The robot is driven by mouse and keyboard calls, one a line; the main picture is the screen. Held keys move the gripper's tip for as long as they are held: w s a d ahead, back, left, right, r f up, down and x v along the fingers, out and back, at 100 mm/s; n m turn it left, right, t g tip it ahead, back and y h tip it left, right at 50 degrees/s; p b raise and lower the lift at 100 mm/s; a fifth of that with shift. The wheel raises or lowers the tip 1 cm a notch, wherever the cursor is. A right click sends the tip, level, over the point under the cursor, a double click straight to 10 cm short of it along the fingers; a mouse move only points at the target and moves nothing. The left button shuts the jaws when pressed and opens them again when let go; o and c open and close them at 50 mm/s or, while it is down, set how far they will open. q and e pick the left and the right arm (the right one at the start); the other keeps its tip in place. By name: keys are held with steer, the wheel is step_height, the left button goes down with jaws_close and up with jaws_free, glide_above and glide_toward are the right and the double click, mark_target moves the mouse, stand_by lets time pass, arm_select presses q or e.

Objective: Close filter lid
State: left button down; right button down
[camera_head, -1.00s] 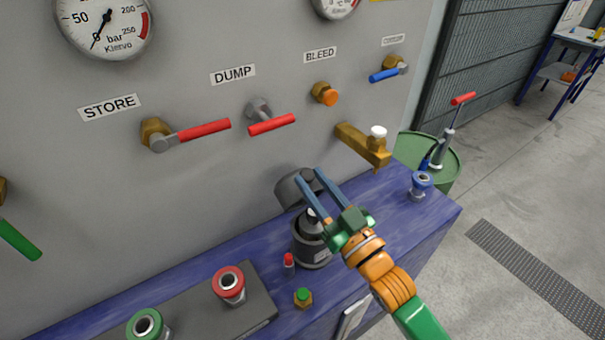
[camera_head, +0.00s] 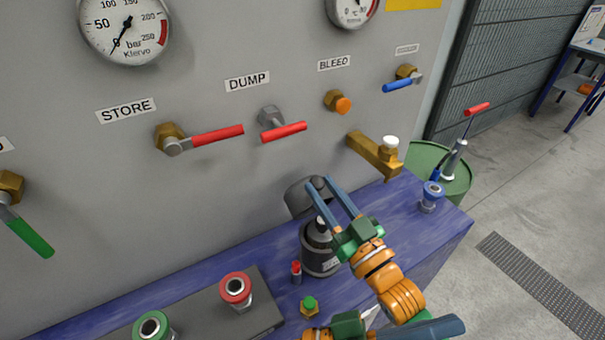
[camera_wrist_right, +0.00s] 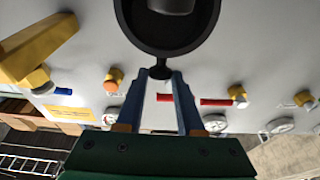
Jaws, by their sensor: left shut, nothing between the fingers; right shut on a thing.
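The filter (camera_head: 320,262) is a dark grey cylinder on the blue bench, with its insert showing at the open top. Its grey round lid (camera_head: 298,197) stands tilted up behind the opening, towards the panel. My right gripper (camera_head: 319,185) is shut on the lid's small knob. In the right wrist view the dark hollow lid (camera_wrist_right: 170,42) hangs just beyond the fingertips, with its knob (camera_wrist_right: 161,73) between them. My left gripper (camera_head: 458,325) is low at the bottom edge, its fingers shut and empty, pointing right in front of the bench; its arm is mostly out of frame.
A red-capped piece (camera_head: 296,272) and a green-capped fitting (camera_head: 309,305) stand close to the filter. A brass spout (camera_head: 375,155) juts from the panel, behind and right of the lid. A blue-ringed fitting (camera_head: 431,197) stands at the bench's right end.

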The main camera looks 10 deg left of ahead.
steer(key=shift+r, duration=0.1)
arm_select(q)
steer(key=w+a+r+n+t+y, duration=0.3)
steer(key=w+a+r+n+t, duration=0.4)
steer(key=w+a+n+t, duration=0.25)
steer(key=w+a+f+m+y, duration=0.1)
steer(key=w+a+f+y, duration=0.15)
steer(key=w+a, duration=0.4)
steer(key=w+a+f+m+y, duration=0.2)
steer(key=w+a+f, duration=0.15)
steer(key=a, duration=0.65)
steer(key=r, duration=0.2)
glide_above(302, 188)
steer(key=w+a, duration=0.2)
steer(key=w, duration=0.1)
steer(key=shift+s+f+g+y, duration=0.15)
steer(key=shift+g+y, duration=0.1)
steer(key=shift+s+d+f, duration=0.9)
steer(key=shift+s+f, duration=0.05)
steer(key=shift+s, duration=0.05)
steer(key=shift+s+d+f, duration=0.1)
steer(key=shift+s+f, duration=0.1)
steer(key=shift+s, duration=0.1)
